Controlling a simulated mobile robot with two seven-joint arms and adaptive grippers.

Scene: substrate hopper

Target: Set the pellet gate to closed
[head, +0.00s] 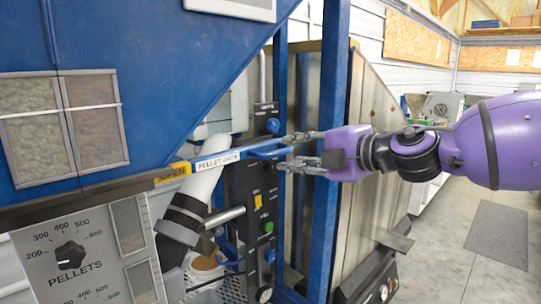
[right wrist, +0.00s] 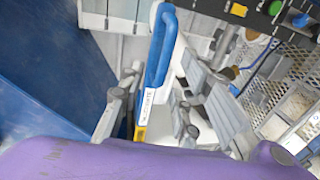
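The pellet gate (head: 218,161) is a blue sliding bar with a white PELLET GATE label, at the front of the blue hopper. A yellow OPEN marking (head: 172,172) shows at its left end. The bar's blue loop handle (head: 268,149) sticks out to the right and also shows in the right wrist view (right wrist: 159,50). My right gripper (head: 297,151) comes from the right, its fingers spread apart at the handle's right end. In the right wrist view the handle lies between the fingers; I cannot tell whether either touches it. My left gripper is not in view.
A blue upright post (head: 331,130) stands just behind my right gripper. A dark control panel (head: 262,215) with buttons is below the handle. A PELLETS dial (head: 71,256) is at lower left. Open floor (head: 475,290) lies to the right.

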